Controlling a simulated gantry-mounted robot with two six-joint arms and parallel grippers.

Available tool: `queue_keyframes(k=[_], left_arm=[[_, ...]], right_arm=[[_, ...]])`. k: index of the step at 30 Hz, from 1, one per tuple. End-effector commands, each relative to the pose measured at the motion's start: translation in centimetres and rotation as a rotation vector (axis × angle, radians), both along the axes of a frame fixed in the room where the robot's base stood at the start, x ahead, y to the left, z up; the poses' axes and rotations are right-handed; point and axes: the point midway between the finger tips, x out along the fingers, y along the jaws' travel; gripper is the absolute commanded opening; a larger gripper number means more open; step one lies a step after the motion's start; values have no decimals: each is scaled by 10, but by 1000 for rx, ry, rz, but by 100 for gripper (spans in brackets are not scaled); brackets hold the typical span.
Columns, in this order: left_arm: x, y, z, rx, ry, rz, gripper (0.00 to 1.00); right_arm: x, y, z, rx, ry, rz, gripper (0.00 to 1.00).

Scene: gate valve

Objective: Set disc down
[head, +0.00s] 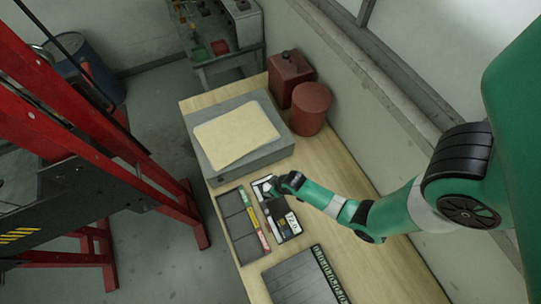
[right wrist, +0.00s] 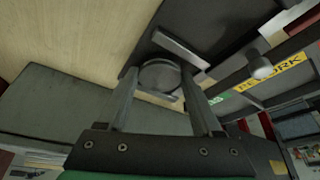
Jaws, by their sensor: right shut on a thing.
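A round grey disc (right wrist: 160,76) sits between the two fingers of my right gripper (right wrist: 160,85) in the right wrist view. The gripper is shut on it. The disc is close over or on a dark device with a pale bar (right wrist: 181,47) beside it; I cannot tell whether it touches. In the head view my right gripper (head: 274,188) is at the upper end of the dark device with a display (head: 291,222), and the disc cannot be made out clearly there. My left gripper is not in view.
A dark sorting tray (head: 236,216) with coloured labels lies left of the device; its yellow label (right wrist: 272,73) reads REWORK. A grey block with a tan sheet (head: 236,136), red cans (head: 311,103) and a dark slatted case (head: 300,282) occupy the wooden bench. Bench right of the device is clear.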

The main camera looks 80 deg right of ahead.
Motion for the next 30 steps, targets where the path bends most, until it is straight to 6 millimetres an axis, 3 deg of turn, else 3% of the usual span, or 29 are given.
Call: queue_keyframes(k=[8, 9, 11, 19, 23, 26, 30], left_arm=[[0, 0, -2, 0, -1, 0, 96], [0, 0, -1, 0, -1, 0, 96], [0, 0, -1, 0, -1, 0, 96], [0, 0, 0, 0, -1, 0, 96], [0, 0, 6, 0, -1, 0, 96], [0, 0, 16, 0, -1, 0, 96], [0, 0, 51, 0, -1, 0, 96]], right_arm=[[1, 0, -2, -1, -3, 0, 0], [1, 0, -2, 0, -1, 0, 70], [0, 0, -1, 0, -1, 0, 79], [0, 0, -1, 0, -1, 0, 79], [-1, 1, 9, -1, -2, 0, 79], [-8, 3, 27, -1, -2, 0, 79], [-20, 8, 64, 0, 0, 0, 79]])
